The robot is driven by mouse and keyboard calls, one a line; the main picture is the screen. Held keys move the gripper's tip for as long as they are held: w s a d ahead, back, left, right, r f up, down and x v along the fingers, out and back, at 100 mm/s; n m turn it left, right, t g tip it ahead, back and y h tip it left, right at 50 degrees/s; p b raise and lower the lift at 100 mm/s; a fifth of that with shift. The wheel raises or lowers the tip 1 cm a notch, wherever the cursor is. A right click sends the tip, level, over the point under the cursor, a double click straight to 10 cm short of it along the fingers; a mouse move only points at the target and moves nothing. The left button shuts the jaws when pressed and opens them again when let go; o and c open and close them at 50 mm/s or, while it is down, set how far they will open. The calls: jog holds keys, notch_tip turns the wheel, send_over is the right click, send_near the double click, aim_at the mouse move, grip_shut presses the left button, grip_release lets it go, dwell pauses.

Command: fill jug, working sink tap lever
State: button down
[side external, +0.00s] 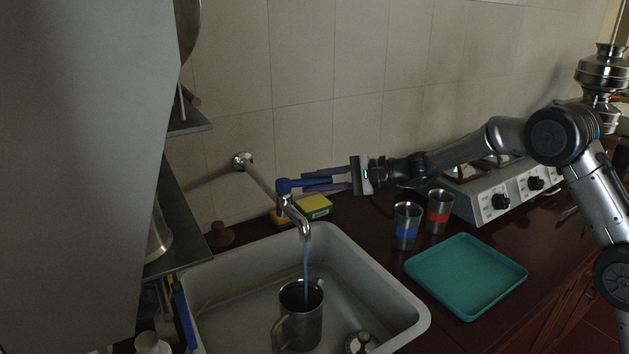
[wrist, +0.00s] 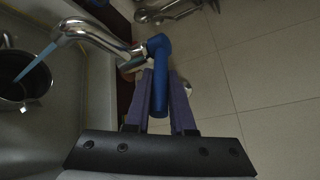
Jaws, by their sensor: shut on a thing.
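The steel tap (side external: 297,213) reaches from the wall over the sink, and a thin blue stream of water (side external: 306,262) runs from its spout. A steel jug (side external: 300,314) with a handle stands upright in the grey sink (side external: 408,312), and the stream falls into its mouth. The water level inside is too dark to tell. My gripper (side external: 318,182) is shut on the blue tap lever (side external: 287,185). In the wrist view the lever (wrist: 159,75) lies between the two purple fingers (wrist: 161,102). The jug (wrist: 22,82) and stream show at the left there.
Two steel tumblers, one with a blue band (side external: 406,232) and one with a red band (side external: 438,215), stand right of the sink. A teal tray (side external: 466,275) lies before them. A stove (side external: 500,190) stands behind; a yellow-green sponge (side external: 315,206) lies behind the tap. A shelf (side external: 180,230) is at the left.

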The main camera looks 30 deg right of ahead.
jog(key=shift+r, duration=0.1)
jog(key=c, duration=0.8)
grip_release()
jog(key=shift+o, duration=0.2)
jog(key=v, duration=1.4)
jog(key=shift+a, duration=0.1)
